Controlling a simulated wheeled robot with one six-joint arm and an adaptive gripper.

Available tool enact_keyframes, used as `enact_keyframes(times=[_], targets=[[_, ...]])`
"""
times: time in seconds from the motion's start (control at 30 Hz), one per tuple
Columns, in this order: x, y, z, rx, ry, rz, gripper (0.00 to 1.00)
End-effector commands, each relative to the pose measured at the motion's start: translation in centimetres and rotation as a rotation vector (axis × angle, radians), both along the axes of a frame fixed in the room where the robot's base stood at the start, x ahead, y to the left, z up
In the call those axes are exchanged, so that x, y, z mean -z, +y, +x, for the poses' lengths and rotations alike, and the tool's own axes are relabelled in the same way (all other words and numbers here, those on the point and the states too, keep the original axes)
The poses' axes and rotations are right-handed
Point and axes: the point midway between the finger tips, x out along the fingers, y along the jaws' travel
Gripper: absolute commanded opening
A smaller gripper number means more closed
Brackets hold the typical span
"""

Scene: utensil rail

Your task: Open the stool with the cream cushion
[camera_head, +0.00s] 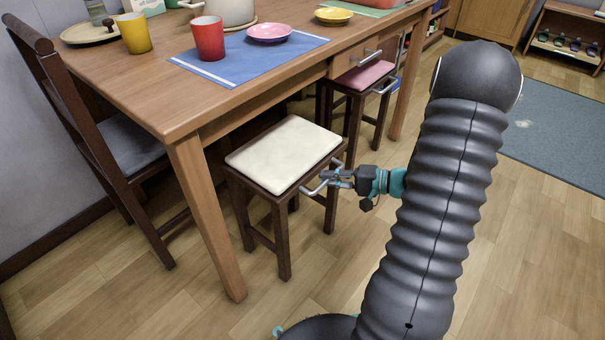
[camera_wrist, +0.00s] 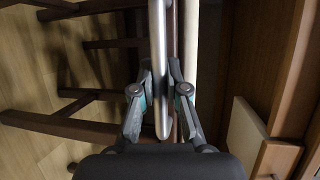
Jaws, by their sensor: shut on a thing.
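The stool with the cream cushion (camera_head: 283,153) stands upright at the near side of the table, partly under its edge. It has dark wooden legs and a metal bar handle (camera_head: 312,190) on its side facing my arm. My gripper (camera_head: 335,178) is at that handle. In the wrist view my gripper (camera_wrist: 161,92) has its two fingers on either side of the metal handle (camera_wrist: 157,50), shut on it. The cream cushion's edge (camera_wrist: 191,60) shows just right of the handle there. The cushion looks closed flat on the stool.
The wooden table (camera_head: 180,75) stands behind and over the stool, with a drawer handle (camera_head: 368,58) at its side. A stool with a pink cushion (camera_head: 364,75) is farther back. A dark chair (camera_head: 120,150) is at left. Floor (camera_head: 540,240) is clear at right.

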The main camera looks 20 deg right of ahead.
Motion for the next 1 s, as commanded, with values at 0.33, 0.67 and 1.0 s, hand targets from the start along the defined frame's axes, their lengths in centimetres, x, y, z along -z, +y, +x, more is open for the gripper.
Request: enact_keyframes(times=[0.33, 0.67, 1.0], targets=[[0.3, -5.3, -8.8, 0.004, 0.003, 0.001, 0.0], [0.2, -7.9, -13.2, -0.002, 0.003, 0.001, 0.0], [0.1, -8.4, -14.0, -0.005, 0.003, 0.001, 0.0]])
